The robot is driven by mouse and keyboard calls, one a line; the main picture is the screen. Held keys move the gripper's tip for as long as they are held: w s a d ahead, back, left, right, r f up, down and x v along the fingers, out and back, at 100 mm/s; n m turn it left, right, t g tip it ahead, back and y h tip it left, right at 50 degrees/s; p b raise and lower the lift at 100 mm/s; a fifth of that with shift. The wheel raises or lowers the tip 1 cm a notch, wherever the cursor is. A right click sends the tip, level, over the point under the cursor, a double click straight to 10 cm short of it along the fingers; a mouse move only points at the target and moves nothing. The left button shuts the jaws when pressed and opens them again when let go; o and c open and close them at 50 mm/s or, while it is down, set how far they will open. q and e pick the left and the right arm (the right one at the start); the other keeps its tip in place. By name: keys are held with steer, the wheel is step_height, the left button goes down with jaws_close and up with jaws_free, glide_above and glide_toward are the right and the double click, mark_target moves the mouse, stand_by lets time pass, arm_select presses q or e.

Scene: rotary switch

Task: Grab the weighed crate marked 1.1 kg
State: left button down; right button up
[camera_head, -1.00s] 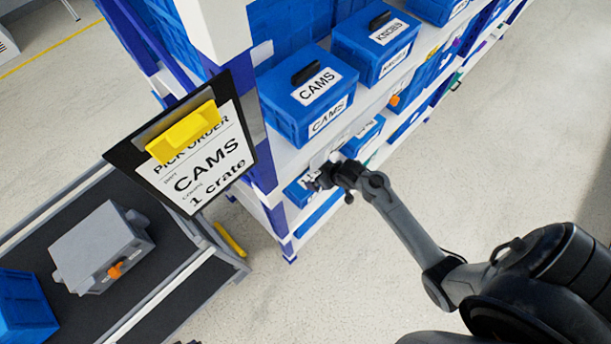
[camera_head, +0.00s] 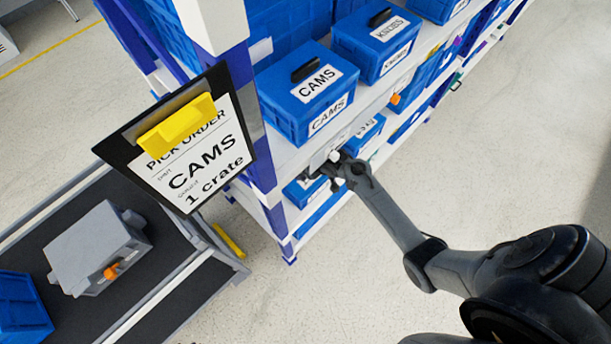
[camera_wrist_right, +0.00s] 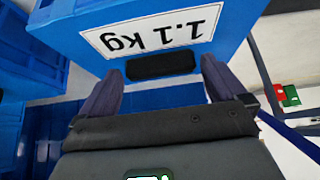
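In the right wrist view, the blue crate (camera_wrist_right: 235,15) bears a white label reading 1.1 kg, upside down in this view, and has a black handle (camera_wrist_right: 160,65). My right gripper (camera_wrist_right: 160,82) is open, with one finger on each side of the handle. I cannot tell whether the fingers touch it. In the head view, my right gripper (camera_head: 322,172) is at the lower shelf, by partly hidden blue crates; I cannot read a 1.1 kg label there. My left gripper is not in view.
The rack's upper shelf holds a CAMS crate (camera_head: 300,110) and a KNOBS crate (camera_head: 372,55). A clipboard (camera_head: 195,165) reads "CAMS, 1 crate". At left, a dark cart (camera_head: 150,290) carries a grey box (camera_head: 95,245) with an orange knob. Floor is clear at lower middle.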

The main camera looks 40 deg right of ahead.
steer(key=c, duration=1.7)
steer(key=shift+r, duration=0.15)
jaws_close()
steer(key=shift+r, duration=0.1)
